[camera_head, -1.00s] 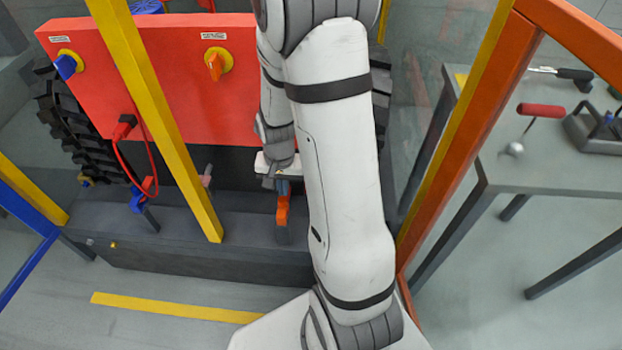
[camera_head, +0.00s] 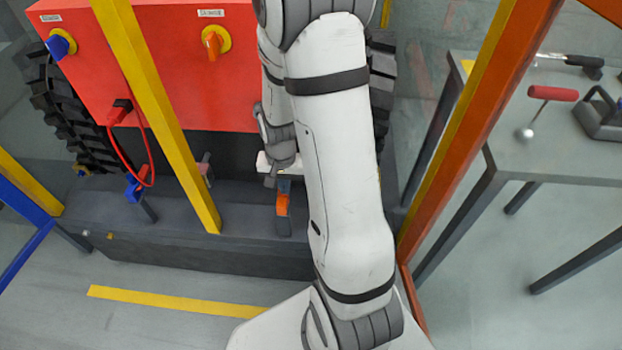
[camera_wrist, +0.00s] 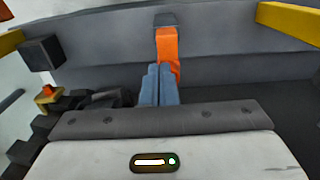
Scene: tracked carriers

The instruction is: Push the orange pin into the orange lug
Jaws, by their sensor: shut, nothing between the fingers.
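The orange lug (camera_head: 283,206) sits on a grey post low in front of the red panel, left of my forearm. In the wrist view the orange lug (camera_wrist: 167,43) stands just beyond my fingertips, at the end of the dark post. My gripper (camera_wrist: 157,68) is shut and empty, with its blue-grey fingers together; the tips overlap the lower part of the orange piece, and I cannot tell whether they touch. In the head view my gripper (camera_head: 284,187) is right above the orange. I cannot tell the orange pin apart from the lug.
A blue lug (camera_head: 134,190) and a dull pinkish one (camera_head: 205,168) stand to the left. A yellow post (camera_head: 155,110) crosses in front of the red panel (camera_head: 185,85). An orange frame post (camera_head: 465,130) and a grey table (camera_head: 560,160) are right.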

